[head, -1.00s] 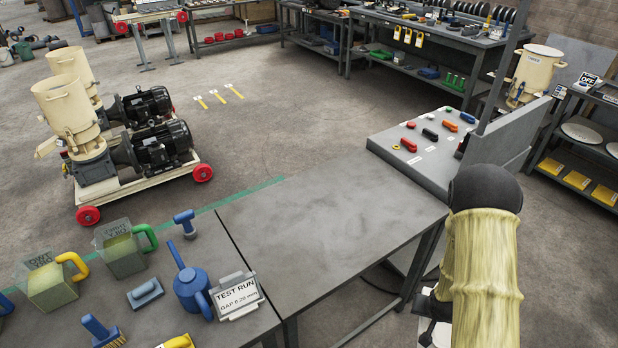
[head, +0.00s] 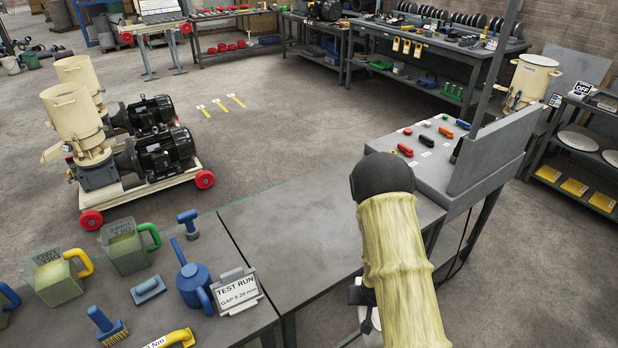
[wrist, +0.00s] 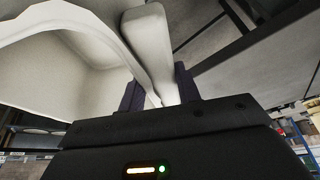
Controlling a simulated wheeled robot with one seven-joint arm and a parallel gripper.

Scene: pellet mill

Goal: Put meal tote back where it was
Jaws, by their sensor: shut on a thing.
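My gripper (wrist: 158,92) is shut on the handle of a white, hollow tote (wrist: 75,75), which fills the upper left of the wrist view. The handle runs between the two dark fingers. In the head view my arm's yellowish sleeve hides most of the gripper. Only a small white piece of the tote (head: 372,320) shows low beside the arm, below the table's right edge. The tote's contents cannot be seen.
A grey table (head: 290,235) has a bare top left of my arm. The near-left table holds jugs (head: 128,246), a blue can (head: 190,284) and a "TEST RUN" sign (head: 237,290). A sloped control panel (head: 415,165) stands behind my arm. Open floor lies beyond.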

